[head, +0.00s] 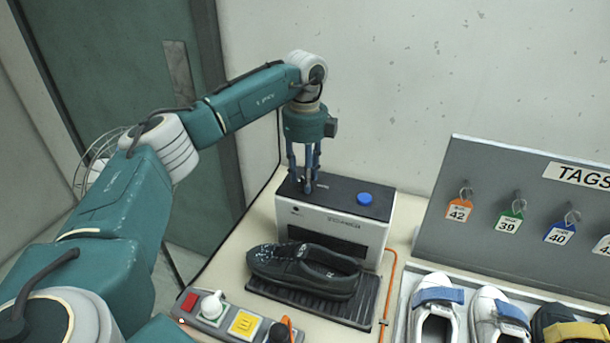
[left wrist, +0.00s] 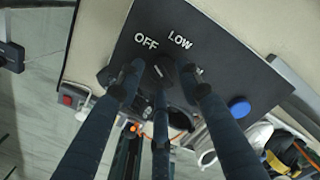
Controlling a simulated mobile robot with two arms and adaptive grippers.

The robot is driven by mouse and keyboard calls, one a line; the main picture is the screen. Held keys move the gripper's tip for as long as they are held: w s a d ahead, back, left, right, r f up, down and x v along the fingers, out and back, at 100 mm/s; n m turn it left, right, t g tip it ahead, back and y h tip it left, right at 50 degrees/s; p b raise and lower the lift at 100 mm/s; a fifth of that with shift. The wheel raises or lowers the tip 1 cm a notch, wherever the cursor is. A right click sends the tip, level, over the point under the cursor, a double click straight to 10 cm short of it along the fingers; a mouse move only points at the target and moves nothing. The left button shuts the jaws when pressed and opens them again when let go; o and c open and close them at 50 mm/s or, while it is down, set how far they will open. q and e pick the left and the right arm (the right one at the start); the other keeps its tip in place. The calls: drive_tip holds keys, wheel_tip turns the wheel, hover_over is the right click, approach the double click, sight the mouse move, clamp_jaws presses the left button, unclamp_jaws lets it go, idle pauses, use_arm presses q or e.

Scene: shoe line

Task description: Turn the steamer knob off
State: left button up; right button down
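The steamer (head: 330,228) is a white box with a black top, standing at the back of the bench. In the left wrist view its black top panel (left wrist: 215,62) carries the words OFF and LOW and a blue button (left wrist: 239,107). A dark round knob (left wrist: 164,68) lies below these words; its pointer is hard to read. My left gripper (head: 307,186) points down over the left part of the steamer top. In the left wrist view its three dark fingers (left wrist: 163,82) are spread around the knob, with no clear contact. My right gripper is out of view.
A black shoe (head: 305,270) sits on a dark ribbed mat in front of the steamer. A control box (head: 215,312) with buttons is at the front left. A grey tag board (head: 500,220) and a tray of shoes stand right. An orange cable (head: 388,290) runs between.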

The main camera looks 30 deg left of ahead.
use_arm(q)
wheel_tip(320, 180, up, 12)
idle(0.6)
idle(0.4)
